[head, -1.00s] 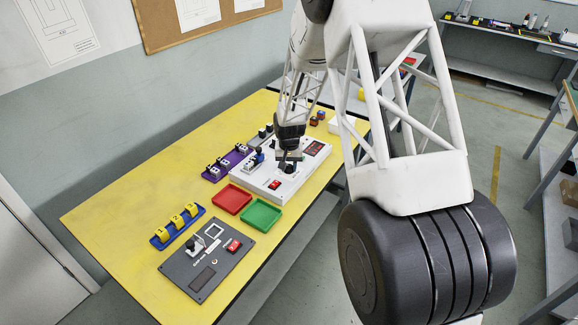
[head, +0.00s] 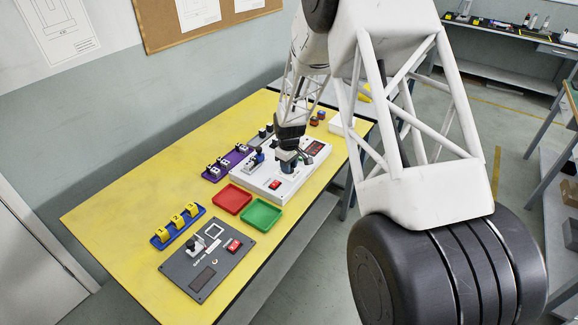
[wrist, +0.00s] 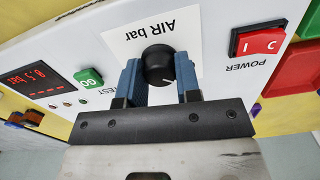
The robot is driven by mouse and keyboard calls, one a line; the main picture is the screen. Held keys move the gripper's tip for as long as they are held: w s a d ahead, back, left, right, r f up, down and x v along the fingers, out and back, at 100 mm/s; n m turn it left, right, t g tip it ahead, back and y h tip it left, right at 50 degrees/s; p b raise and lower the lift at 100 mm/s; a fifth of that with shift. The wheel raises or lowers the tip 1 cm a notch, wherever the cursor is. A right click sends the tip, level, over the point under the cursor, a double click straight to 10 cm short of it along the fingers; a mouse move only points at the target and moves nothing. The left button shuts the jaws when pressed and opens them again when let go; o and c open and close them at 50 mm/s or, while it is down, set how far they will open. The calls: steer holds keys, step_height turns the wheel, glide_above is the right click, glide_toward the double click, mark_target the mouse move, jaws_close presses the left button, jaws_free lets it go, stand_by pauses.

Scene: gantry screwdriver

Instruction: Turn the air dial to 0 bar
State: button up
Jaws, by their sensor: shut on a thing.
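The black air dial (wrist: 157,62) sits under the upside-down "AIR bar" label (wrist: 160,28) in the wrist view. Its white pointer mark faces the lower right of that view. My gripper (wrist: 160,76) has its two blue fingers shut on the dial, one on each side.
Red (head: 232,198) and green (head: 261,214) trays and a grey panel (head: 192,277) stand in front of the box. A purple rack (head: 229,163) is to its left.

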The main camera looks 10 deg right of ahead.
steer(key=shift+n, duration=0.8)
steer(key=o, duration=0.9)
steer(key=shift+r, duration=0.1)
steer(key=shift+r, duration=3.85)
